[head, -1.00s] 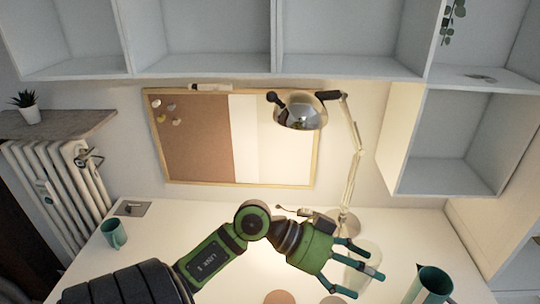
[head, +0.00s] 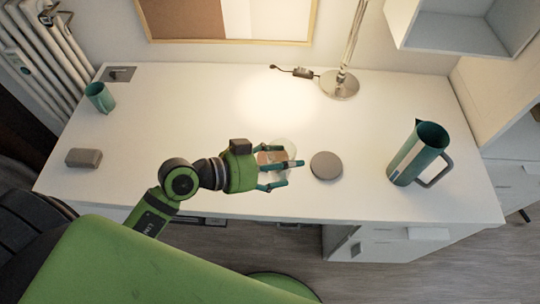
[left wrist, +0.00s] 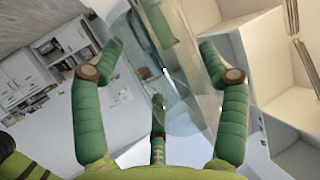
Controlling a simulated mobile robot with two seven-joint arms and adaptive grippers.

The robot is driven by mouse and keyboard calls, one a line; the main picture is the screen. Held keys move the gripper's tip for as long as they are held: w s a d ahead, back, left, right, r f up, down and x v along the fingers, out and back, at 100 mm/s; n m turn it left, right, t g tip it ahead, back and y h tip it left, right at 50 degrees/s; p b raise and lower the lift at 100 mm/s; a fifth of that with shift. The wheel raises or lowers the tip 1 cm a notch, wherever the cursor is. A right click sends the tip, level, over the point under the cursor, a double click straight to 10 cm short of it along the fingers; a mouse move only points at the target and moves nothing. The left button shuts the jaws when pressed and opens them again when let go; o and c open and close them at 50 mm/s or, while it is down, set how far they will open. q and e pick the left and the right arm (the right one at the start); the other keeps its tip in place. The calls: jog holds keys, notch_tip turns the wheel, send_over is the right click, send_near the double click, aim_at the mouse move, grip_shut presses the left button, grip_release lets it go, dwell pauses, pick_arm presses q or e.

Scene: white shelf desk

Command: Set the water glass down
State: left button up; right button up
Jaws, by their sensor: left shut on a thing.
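The water glass (head: 287,146) is clear and hard to make out in the head view. My left gripper (head: 283,167) is shut on it, with green fingers around its sides. The glass also shows in the left wrist view (left wrist: 178,75), between the fingers (left wrist: 160,75). A tan round coaster (head: 270,157) shows through and beside the glass, partly hidden by the fingers. I cannot tell whether the glass touches it. A grey round coaster (head: 326,165) lies bare just right of the fingertips. My right gripper is out of view.
A green pitcher (head: 418,152) stands at the right of the white desk (head: 200,100). A green mug (head: 100,97) and a grey block (head: 84,158) are at the left. The lamp base (head: 339,84) is behind. The desk's middle back is clear; its front edge is close to my gripper.

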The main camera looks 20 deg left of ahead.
pick_arm(q)
jog(key=w+a+f+b, duration=0.1)
jog(key=w+f, duration=0.2)
jog(key=w+a+f+b, duration=0.1)
jog(key=w+a+f, duration=0.1)
jog(key=w+f, duration=0.1)
jog(key=w+a+f+b, duration=0.2)
jog(key=w+f, duration=0.2)
jog(key=shift+f, duration=0.55)
jog(key=o, duration=1.3)
jog(key=shift+f, duration=0.1)
jog(key=shift+c, duration=0.2)
jog(key=v, duration=1.2)
